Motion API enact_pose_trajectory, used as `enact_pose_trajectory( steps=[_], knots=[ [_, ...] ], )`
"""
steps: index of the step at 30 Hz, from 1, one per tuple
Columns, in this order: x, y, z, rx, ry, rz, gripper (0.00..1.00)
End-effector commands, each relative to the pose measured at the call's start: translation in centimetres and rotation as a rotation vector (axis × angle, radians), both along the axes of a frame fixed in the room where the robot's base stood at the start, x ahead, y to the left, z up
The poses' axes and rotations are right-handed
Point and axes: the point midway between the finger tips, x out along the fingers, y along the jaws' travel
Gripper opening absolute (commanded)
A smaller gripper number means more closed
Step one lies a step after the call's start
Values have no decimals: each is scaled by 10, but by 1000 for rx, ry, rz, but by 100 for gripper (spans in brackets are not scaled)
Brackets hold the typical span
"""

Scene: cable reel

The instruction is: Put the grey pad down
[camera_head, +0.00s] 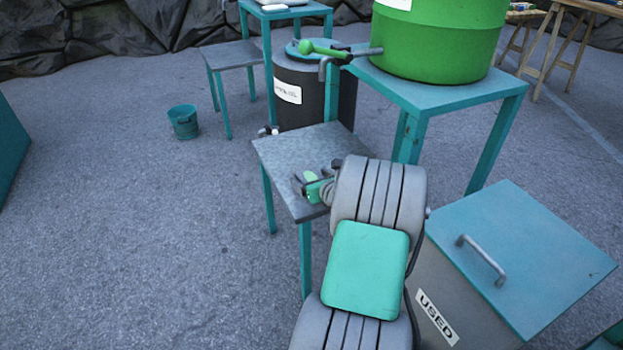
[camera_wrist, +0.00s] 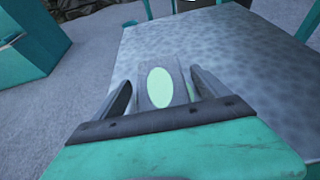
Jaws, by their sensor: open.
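A grey pad (camera_wrist: 143,92) with a pale green oval on its face shows between my fingers in the wrist view. My gripper (camera_wrist: 160,85) is open, with one finger on each side of the pad and a gap beside it. In the head view my gripper (camera_head: 304,186) is over the front right part of a small metal-topped table (camera_head: 290,152). The table top (camera_wrist: 225,45) also fills much of the wrist view. The pad's underside is hidden, so I cannot tell for sure whether it touches the table. The pad is hard to make out in the head view.
A taller teal table (camera_head: 450,95) with a green drum (camera_head: 435,40) stands behind right. A grey bin marked USED (camera_head: 460,300) with a teal lid is at the right. A dark drum (camera_head: 325,95) stands behind the small table. A teal bucket (camera_head: 184,122) sits on open floor, left.

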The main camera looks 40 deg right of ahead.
Motion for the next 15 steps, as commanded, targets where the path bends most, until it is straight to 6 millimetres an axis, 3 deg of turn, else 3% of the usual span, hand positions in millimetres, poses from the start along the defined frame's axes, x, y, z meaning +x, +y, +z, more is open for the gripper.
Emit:
enact_pose_trajectory(
  steps=[5,15],
  knots=[
    [-18,4,14,1,0,-4,85],
    [-92,25,45,2,0,-6,85]
  ],
)
